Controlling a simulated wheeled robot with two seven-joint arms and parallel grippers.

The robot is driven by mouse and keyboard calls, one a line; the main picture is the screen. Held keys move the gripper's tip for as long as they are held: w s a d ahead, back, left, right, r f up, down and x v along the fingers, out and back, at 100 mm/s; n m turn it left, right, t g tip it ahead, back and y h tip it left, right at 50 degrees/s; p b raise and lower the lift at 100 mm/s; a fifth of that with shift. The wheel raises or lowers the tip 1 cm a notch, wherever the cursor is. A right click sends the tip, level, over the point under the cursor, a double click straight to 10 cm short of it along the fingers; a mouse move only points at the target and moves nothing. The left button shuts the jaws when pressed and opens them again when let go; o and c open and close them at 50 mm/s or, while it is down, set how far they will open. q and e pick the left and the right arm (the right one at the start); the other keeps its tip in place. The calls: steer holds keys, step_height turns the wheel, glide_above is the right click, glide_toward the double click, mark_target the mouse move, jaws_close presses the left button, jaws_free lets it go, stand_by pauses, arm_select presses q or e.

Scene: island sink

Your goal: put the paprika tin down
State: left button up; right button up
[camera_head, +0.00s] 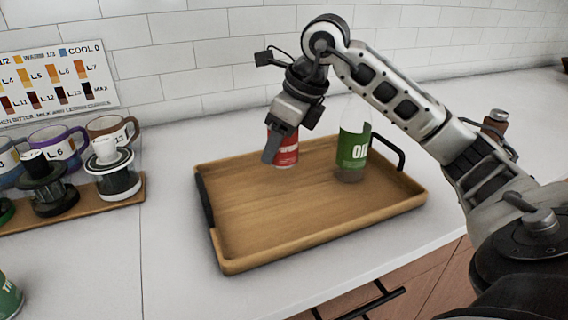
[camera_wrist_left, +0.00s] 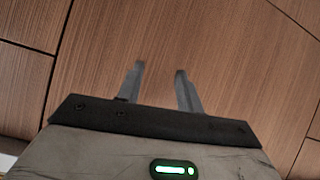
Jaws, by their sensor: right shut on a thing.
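The red tin with white lettering (camera_head: 287,150), which I take for the paprika tin, is upright in my right gripper (camera_head: 277,152). The gripper is shut on it from above and partly hides its left side. The tin is over the back part of the wooden tray (camera_head: 320,232); I cannot tell if its base touches the tray floor. A bottle with a green label (camera_head: 353,150) stands in the tray to the right of the tin, apart from it. My left gripper (camera_wrist_left: 160,72) is open and empty in the left wrist view, facing brown wood panels.
The tray has dark handles, and its front and middle are bare. At left, mugs (camera_head: 108,128) and coffee makers (camera_head: 112,175) stand on a wooden stand. A green tin (camera_head: 8,298) is at the lower left corner. White counter (camera_head: 175,270) lies clear left of the tray.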

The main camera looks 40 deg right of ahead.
mark_target(284, 178)
steer(key=shift+w+d+f, duration=0.15)
steer(key=shift+d+f, duration=0.3)
steer(key=shift+f, duration=0.15)
steer(key=shift+w+d+f, duration=0.15)
steer(key=shift+d+f, duration=0.25)
steer(key=shift+f, duration=0.15)
steer(key=shift+w+d+f, duration=0.1)
steer(key=shift+f, duration=1.45)
steer(key=shift+f, duration=0.1)
steer(key=o, duration=1)
steer(key=shift+r, duration=0.2)
steer(key=v, duration=1.2)
steer(key=shift+f+p, duration=0.1)
steer(key=shift+p, duration=0.25)
